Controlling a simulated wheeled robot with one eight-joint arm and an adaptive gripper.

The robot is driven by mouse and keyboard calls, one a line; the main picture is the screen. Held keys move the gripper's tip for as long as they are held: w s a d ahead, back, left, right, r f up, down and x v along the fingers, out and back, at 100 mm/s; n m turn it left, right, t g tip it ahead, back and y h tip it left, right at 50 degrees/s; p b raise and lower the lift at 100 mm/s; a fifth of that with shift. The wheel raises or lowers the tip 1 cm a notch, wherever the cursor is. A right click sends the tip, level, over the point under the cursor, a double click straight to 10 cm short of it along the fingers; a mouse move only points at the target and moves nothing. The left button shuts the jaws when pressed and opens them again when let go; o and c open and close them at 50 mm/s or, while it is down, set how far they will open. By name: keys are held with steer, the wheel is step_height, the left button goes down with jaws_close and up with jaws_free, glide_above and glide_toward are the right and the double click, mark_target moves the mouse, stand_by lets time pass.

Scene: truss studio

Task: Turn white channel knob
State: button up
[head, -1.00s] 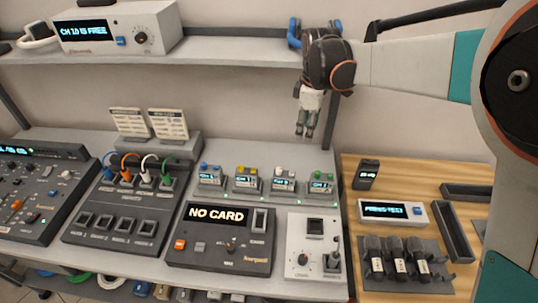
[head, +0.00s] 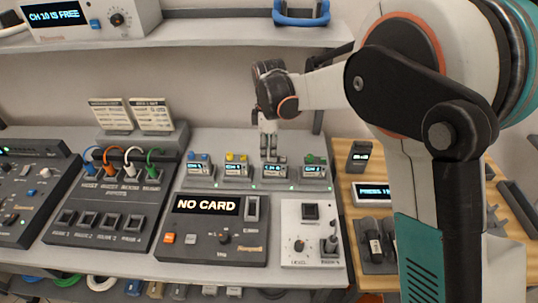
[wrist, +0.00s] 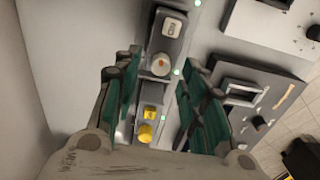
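The white channel knob (wrist: 160,64) is on a small grey channel box (wrist: 170,40) in the wrist view. In the head view that box (head: 272,172) is third in the row, and my gripper covers its knob. My gripper (head: 272,158) points down over it. In the wrist view my gripper (wrist: 164,66) is open, with its green-lined fingers on either side of the row. The white knob shows between the fingertips; contact cannot be told. The yellow knob (wrist: 145,133) also shows between the fingers, nearer the palm.
The blue-knob box (head: 199,163), yellow-knob box (head: 236,165) and green-knob box (head: 316,170) stand in the same row. In front are the NO CARD console (head: 215,232) and a white level panel (head: 311,235). A shelf (head: 200,38) runs above and behind.

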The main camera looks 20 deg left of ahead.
steer(key=shift+f, duration=0.95)
jaws_close()
steer(key=shift+m, duration=1.4)
jaws_free()
steer(key=shift+r, duration=0.1)
